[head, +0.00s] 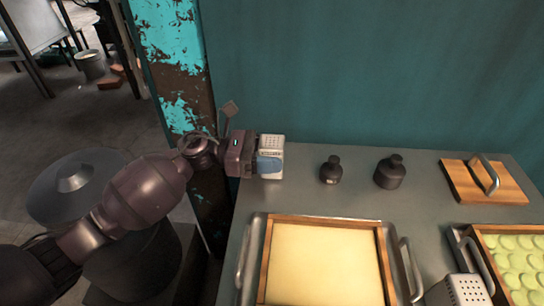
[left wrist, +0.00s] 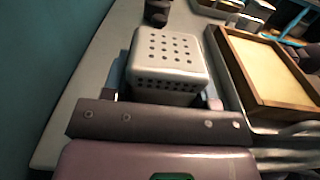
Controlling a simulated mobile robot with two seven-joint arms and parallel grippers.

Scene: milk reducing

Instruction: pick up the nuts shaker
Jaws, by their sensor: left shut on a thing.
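The nuts shaker (head: 271,145), a pale box with a perforated top and a blue patch on its side, is at the back left corner of the grey counter. In the left wrist view, its holed grey top (left wrist: 168,50) faces the camera. My left gripper (head: 260,163) comes in from the left and is shut on the shaker, with a finger on each side of it. The shaker looks upright; I cannot tell whether its base touches the counter. My right gripper is not in view.
Two dark bottles (head: 331,171) (head: 390,172) stand to the right. A wooden lid with a handle (head: 484,182) lies farther right. A wood-framed tray (head: 262,262) fills the front, beside a second perforated box (head: 463,290) and a tray of green slices (head: 474,240). A teal wall (head: 380,80) stands behind.

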